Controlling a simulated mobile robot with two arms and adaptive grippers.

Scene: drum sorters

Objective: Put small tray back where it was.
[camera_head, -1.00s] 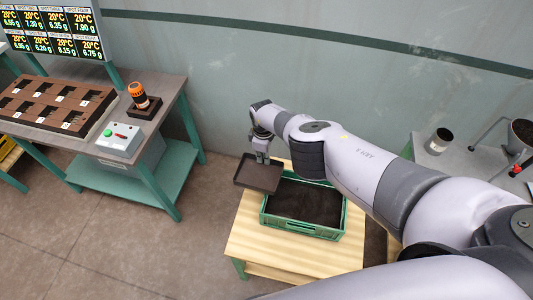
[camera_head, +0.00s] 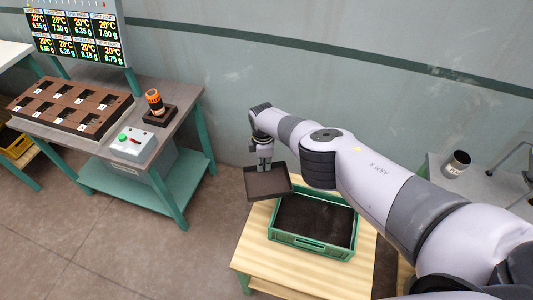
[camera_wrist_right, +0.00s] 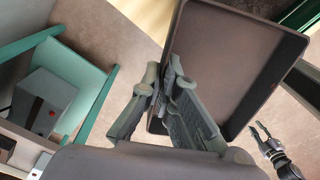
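The small tray (camera_head: 268,184) is dark brown, shallow and empty. My right gripper (camera_head: 264,163) holds it by one edge, in the air beside the upper left of the green crate. In the right wrist view the small tray (camera_wrist_right: 240,55) fills the upper right, and the fingers of my right gripper (camera_wrist_right: 172,92) are closed on its wall. A dark gripper, apparently my left one (camera_wrist_right: 258,130), shows small at the lower right of that view with its fingers parted and nothing between them. It is not visible in the head view.
The green crate (camera_head: 313,248) with dark contents stands on a wooden table (camera_head: 256,250). At left, a grey workbench (camera_head: 185,100) bears a slotted brown block (camera_head: 70,105), an orange-topped item (camera_head: 155,100) and a button box (camera_head: 132,142). A metal can (camera_head: 456,163) stands at right.

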